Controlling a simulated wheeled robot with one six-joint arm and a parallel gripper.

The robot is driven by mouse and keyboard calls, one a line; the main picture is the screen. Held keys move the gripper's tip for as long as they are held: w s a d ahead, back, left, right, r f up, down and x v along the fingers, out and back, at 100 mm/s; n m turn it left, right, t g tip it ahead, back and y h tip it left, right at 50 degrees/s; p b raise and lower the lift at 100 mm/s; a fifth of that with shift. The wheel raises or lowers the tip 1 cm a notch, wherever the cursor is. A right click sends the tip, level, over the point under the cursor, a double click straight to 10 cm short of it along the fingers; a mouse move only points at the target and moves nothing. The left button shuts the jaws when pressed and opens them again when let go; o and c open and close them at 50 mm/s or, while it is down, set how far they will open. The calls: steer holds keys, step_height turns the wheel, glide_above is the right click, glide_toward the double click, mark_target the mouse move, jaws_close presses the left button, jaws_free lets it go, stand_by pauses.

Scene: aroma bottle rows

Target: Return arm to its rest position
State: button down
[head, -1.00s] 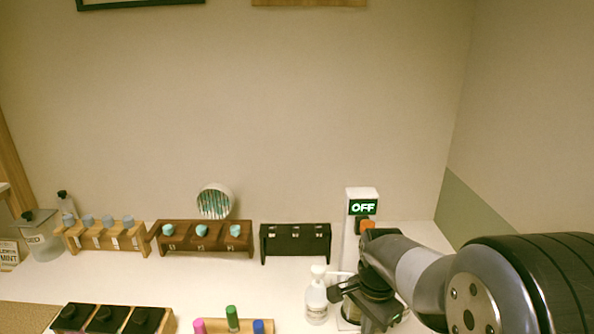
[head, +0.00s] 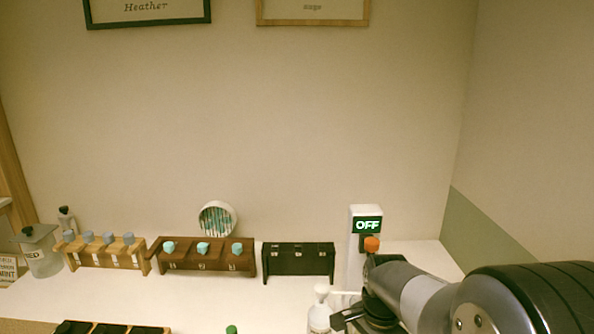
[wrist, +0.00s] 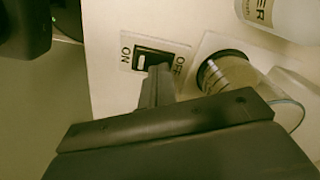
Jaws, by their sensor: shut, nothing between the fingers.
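My gripper (head: 352,321) is low at the right in the head view, in front of a white post (head: 357,262) and beside a white pump bottle (head: 319,317). In the wrist view my gripper (wrist: 156,82) is shut and empty. Its dark fingers point at a rocker switch (wrist: 153,57) marked ON and OFF and overlap its lower edge. I cannot tell whether they touch it. The post carries a lit green OFF display (head: 367,225) and an orange knob (head: 371,243).
A light wood rack (head: 105,255), a brown rack (head: 207,262) with teal-capped bottles and a black rack (head: 298,262) stand along the back. A clear jar (wrist: 228,73) and a labelled bottle (wrist: 283,18) are close to my gripper. White counter (head: 270,305) is bare in front of the racks.

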step_height(320, 180, up, 6)
steer(key=p, duration=0.5)
step_height(320, 180, down, 7)
steer(key=b, duration=0.6)
steer(key=shift+f+b, duration=0.1)
steer(key=shift+b, duration=0.25)
step_height(320, 180, up, 10)
steer(key=s+p, duration=0.1)
steer(key=p, duration=0.6)
steer(key=shift+s+f+n, duration=0.15)
steer(key=shift+s+n, duration=0.1)
steer(key=shift+n, duration=0.05)
steer(key=shift+a, duration=0.1)
